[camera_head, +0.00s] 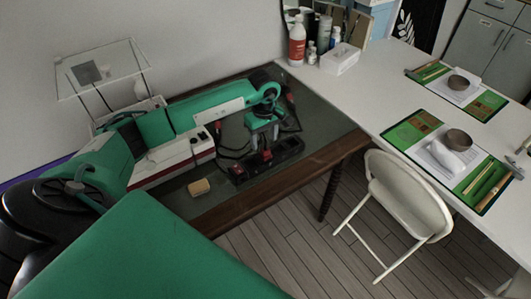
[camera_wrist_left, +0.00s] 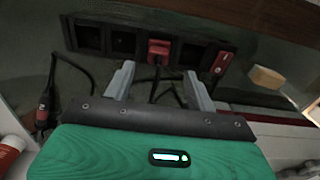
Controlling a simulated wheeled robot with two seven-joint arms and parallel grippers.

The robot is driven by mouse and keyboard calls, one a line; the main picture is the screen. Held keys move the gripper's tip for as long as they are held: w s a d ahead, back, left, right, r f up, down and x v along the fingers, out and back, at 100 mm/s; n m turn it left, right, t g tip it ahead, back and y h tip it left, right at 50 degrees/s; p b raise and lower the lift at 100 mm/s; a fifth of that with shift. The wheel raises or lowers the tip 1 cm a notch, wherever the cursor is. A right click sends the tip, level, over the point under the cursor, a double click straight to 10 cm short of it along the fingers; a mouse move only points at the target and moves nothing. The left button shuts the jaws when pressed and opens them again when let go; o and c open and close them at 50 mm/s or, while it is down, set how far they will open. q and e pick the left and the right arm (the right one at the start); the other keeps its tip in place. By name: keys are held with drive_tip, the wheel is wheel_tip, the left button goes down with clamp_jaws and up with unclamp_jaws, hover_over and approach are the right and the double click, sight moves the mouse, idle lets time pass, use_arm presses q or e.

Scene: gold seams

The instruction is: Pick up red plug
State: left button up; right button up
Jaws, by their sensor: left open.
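A black power strip (camera_head: 285,151) lies on the dark green desk top; it also spans the top of the left wrist view (camera_wrist_left: 200,50). A red plug (camera_wrist_left: 159,49) sits in one of its sockets, with a dark cable running from it. In the head view a red patch (camera_head: 267,155) shows there, close to my gripper. My left gripper (camera_head: 262,143) points down over the strip. In the left wrist view its grey fingers (camera_wrist_left: 158,88) are apart, with the plug's cable between them and the plug just beyond. Contact cannot be judged. My right gripper is not in view.
Another red-and-black connector (camera_wrist_left: 43,112) lies on a cable beside the strip. A red switch (camera_wrist_left: 221,62) is at the strip's end. A tan block (camera_head: 199,187) lies near the desk's front edge. A white-and-red box (camera_head: 175,160) stands left. A white table (camera_head: 375,85) adjoins right.

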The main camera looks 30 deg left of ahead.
sight(265, 149)
use_arm(q)
drive_tip(key=shift+f, duration=0.25)
drive_tip(key=f, duration=0.1)
drive_tip(key=f+p, duration=0.1)
drive_tip(key=f, duration=0.2)
drive_tip(key=shift+d+f+p, duration=0.15)
drive_tip(key=shift+d+p, duration=0.15)
drive_tip(key=shift+p, duration=0.05)
drive_tip(key=shift+f, duration=0.3)
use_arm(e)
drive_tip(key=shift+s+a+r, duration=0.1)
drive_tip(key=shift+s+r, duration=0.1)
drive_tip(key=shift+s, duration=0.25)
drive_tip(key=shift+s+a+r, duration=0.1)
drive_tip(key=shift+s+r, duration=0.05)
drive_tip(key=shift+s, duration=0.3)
use_arm(q)
clamp_jaws()
